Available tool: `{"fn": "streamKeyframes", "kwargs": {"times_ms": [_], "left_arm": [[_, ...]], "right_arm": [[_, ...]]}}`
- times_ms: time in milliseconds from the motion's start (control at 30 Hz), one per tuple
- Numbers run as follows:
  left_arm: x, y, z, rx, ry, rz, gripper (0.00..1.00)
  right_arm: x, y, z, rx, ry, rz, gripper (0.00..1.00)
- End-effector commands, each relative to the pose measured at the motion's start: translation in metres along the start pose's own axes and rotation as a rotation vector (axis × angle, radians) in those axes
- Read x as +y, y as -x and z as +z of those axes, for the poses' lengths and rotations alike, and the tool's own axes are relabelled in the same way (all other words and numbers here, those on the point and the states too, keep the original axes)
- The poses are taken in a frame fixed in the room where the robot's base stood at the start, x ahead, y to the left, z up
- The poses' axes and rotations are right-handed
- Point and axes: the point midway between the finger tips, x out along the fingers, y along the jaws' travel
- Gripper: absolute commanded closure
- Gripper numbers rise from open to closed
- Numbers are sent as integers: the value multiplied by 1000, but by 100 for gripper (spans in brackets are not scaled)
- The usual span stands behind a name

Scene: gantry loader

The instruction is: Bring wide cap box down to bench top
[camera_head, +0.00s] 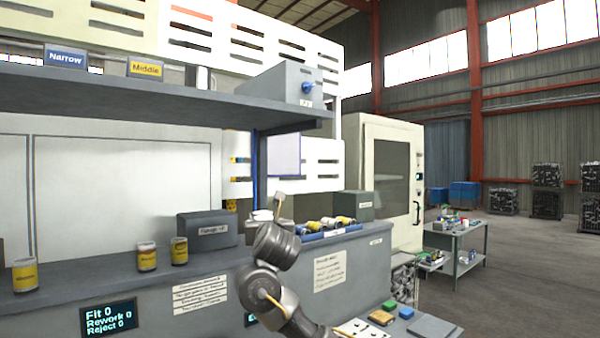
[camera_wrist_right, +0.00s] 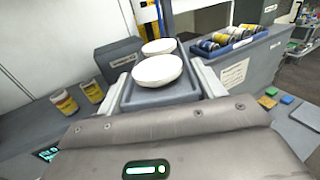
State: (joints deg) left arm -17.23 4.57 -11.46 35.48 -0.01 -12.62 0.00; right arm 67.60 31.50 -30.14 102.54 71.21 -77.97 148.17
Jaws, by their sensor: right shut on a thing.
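My right gripper (camera_wrist_right: 164,72) is shut on a grey open box (camera_wrist_right: 160,94), with one pale finger along each side. Round white caps (camera_wrist_right: 157,70) lie in the box. I take it for the wide cap box; I read no label on it. In the head view my right wrist rises in front of the bench and hides most of the gripper and box. The bench top (camera_head: 110,275) runs below the shelf. I cannot tell whether the box touches it. My left gripper is in neither view.
The shelf (camera_head: 150,98) overhead carries Narrow (camera_head: 66,58) and Middle (camera_head: 146,69) signs and a grey box (camera_head: 283,84). Yellow-labelled cans (camera_head: 147,257), a grey gauge box (camera_head: 207,229) and a blue tray of cans (camera_head: 330,232) stand on the bench.

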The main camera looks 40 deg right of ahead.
Motion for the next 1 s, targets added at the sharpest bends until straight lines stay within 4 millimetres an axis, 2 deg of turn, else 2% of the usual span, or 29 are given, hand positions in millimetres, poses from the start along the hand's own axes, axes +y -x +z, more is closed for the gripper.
{"fn": "streamKeyframes", "kwargs": {"times_ms": [33,200,367,500,600,700,833,1000], "left_arm": [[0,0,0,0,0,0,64],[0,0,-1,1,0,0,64],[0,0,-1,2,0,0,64],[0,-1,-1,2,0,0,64],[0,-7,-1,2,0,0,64],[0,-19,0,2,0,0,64],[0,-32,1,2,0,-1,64],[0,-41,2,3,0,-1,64]], "right_arm": [[15,9,-30,7,5,38,62],[43,46,-110,11,6,143,62],[63,92,-171,10,1,246,62],[87,141,-215,12,-12,359,62],[109,171,-238,15,-22,430,62],[130,192,-257,14,-31,480,62],[152,208,-271,12,-33,516,62],[166,218,-278,7,-29,539,62]]}}
